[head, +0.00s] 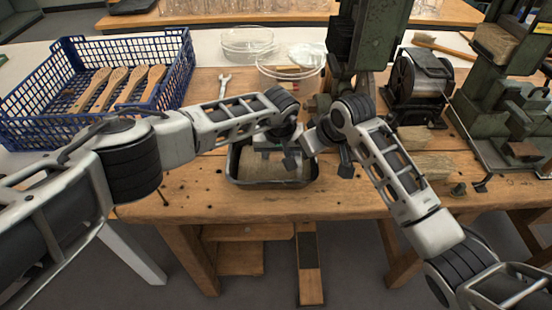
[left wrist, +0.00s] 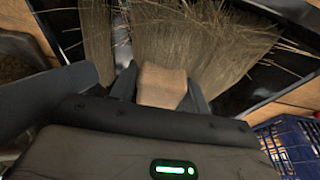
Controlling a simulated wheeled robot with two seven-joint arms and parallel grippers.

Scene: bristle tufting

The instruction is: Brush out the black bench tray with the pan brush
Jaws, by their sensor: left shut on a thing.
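The black bench tray (head: 233,182) sits near the front edge of the wooden bench, with tan material (head: 270,166) inside it. My left gripper (head: 270,150) is low over the tray. In the left wrist view it is shut on a pale wooden block (left wrist: 161,86), which looks like part of the pan brush. Straw-coloured bristles (left wrist: 200,45) fan out just beyond the block, with loose strands over the dark tray. I cannot tell which bristles belong to the brush. My right gripper (head: 322,145) is by the tray's right side; its jaw state is unclear.
A blue crate (head: 95,118) with several wooden brush blanks stands at the left. A wrench (head: 224,84) and glass dishes (head: 247,42) lie behind the tray. Green machines (head: 368,38) and a dark grinder-like machine (head: 420,80) fill the right. The bench's front strip is clear.

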